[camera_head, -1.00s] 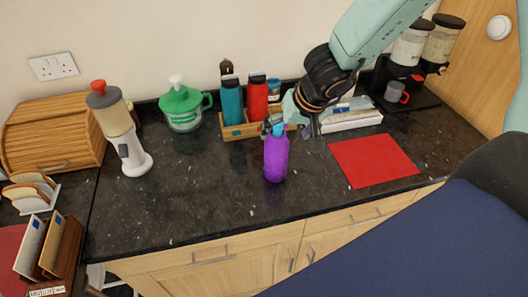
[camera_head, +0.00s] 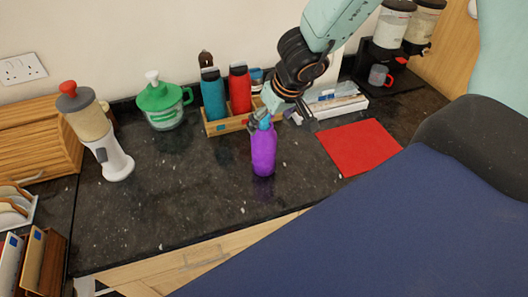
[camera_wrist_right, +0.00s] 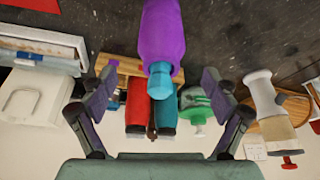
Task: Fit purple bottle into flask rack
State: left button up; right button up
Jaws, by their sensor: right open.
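The purple bottle (camera_head: 263,153) with a blue cap stands upright on the dark counter, in front of the wooden flask rack (camera_head: 229,126). The rack holds a teal flask (camera_head: 213,96) and a red flask (camera_head: 240,90); its right part is hidden by my arm. My right gripper (camera_head: 286,116) is open at the bottle's cap. In the right wrist view the purple bottle (camera_wrist_right: 161,32) points its cap between the spread fingers of the right gripper (camera_wrist_right: 158,79), with room on both sides. The fingers do not grip it. My left gripper is not in view.
A green-lidded jug (camera_head: 161,103) and a grey-and-white appliance (camera_head: 108,145) stand left. A red mat (camera_head: 359,146) lies right, with a white box (camera_head: 335,106) behind it. The counter left of and before the bottle is clear.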

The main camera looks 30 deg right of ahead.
aim_at(264, 131)
jog(key=shift+b+x, duration=0.45)
jog(key=shift+x, duration=0.75)
jog(key=b+x, duration=0.2)
jog(key=x, duration=0.1)
jog(key=shift+f+b, duration=0.25)
jog(key=shift+b, duration=0.15)
jog(key=shift+w+f, duration=0.15)
jog(key=shift+f, duration=0.1)
jog(key=shift+w, duration=0.3)
jog(key=shift+s+a+r, duration=0.1)
jog(key=shift+s+r, duration=0.05)
jog(key=shift+s, duration=0.1)
jog(key=c, duration=0.6)
jog(key=shift+w, duration=0.1)
jog(key=c, duration=1.1)
jog(key=shift+c, duration=0.2)
